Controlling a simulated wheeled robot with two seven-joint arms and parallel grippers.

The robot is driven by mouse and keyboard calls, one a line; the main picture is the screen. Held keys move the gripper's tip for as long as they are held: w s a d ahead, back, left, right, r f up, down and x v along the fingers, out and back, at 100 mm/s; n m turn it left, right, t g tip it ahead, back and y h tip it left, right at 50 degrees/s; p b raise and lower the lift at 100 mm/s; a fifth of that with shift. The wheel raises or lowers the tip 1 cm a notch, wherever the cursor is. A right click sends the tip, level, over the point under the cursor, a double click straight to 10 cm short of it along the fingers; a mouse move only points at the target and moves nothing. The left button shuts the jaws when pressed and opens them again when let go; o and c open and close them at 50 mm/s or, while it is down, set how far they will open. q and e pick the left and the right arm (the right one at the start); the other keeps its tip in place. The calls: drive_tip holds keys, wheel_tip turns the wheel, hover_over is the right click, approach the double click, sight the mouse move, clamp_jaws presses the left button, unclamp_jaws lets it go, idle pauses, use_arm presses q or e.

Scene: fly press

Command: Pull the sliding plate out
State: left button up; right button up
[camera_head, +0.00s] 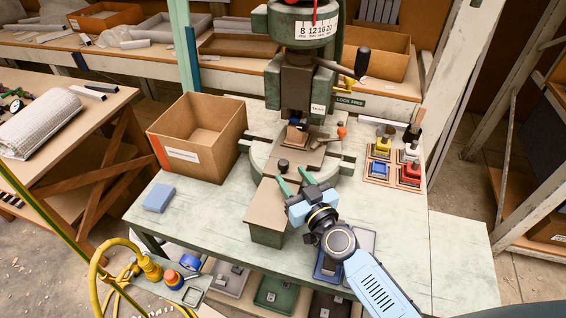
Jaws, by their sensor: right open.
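The fly press (297,82) stands at the back middle of the bench, with a round base. A tan sliding plate (301,157) lies low in the press, under the ram, with a small dark knob (283,163) at its front end. My right gripper (292,174) is open, its two green fingers pointing at the knob from the front right. The fingertips are just short of the knob or beside it; I cannot tell whether they touch. Nothing shows between the fingers. A tan-topped block (267,207) stands in front of the press, left of the gripper. My left gripper is not in view.
An open cardboard box (198,136) stands left of the press. A blue block (159,198) lies at the bench's front left. A wooden rack (378,171) with coloured pieces stands right of the press.

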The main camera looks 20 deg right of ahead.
sight(286, 169)
drive_tip(key=w, duration=0.3)
drive_tip(key=w+a, duration=0.1)
drive_tip(key=w, duration=0.1)
drive_tip(key=shift+w, duration=0.3)
drive_tip(key=shift+c, duration=0.6)
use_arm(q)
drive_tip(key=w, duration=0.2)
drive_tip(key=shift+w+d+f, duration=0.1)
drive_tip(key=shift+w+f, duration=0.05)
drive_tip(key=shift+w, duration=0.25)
use_arm(e)
clamp_jaws()
